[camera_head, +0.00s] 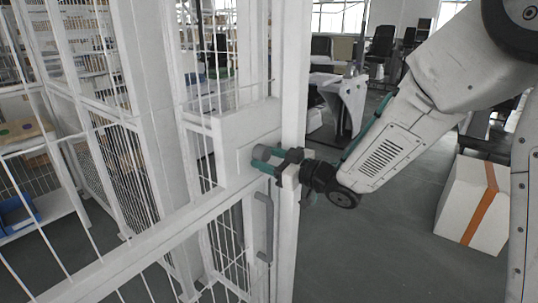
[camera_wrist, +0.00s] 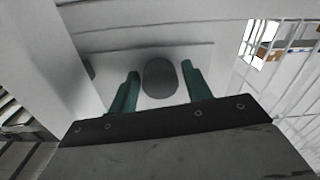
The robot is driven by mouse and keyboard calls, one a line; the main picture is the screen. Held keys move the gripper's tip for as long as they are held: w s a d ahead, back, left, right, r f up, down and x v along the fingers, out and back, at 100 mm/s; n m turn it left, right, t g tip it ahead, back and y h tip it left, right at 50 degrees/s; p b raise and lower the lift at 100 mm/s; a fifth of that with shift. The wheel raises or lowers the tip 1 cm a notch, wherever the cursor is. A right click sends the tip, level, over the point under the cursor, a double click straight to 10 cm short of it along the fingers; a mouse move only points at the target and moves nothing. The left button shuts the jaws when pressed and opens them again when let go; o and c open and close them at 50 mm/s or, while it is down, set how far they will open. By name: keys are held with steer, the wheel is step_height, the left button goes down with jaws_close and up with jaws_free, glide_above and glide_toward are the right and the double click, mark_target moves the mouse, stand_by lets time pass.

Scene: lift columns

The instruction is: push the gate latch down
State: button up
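The gate latch shows in the wrist view as a dark grey rounded end (camera_wrist: 160,78) in front of a white plate. In the head view its grey end (camera_head: 262,153) shows at the white lock box (camera_head: 232,143) on the gate. My gripper (camera_head: 266,159) is at the latch, reaching in from the right past the white post. In the wrist view its two green fingers (camera_wrist: 158,82) stand on either side of the latch end, with narrow gaps, so it is open around it. Whether a finger touches the latch I cannot tell.
A grey vertical pull handle (camera_head: 264,228) is on the gate just below my gripper. The white gate post (camera_head: 291,85) stands close beside it. White mesh fencing and shelves fill the left. A white box with an orange stripe (camera_head: 470,205) stands on the floor at right.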

steer(key=shift+o, duration=0.5)
steer(key=shift+d+r, duration=0.1)
steer(key=v, duration=0.7)
steer(key=shift+s+d, duration=0.2)
steer(key=shift+s, duration=0.1)
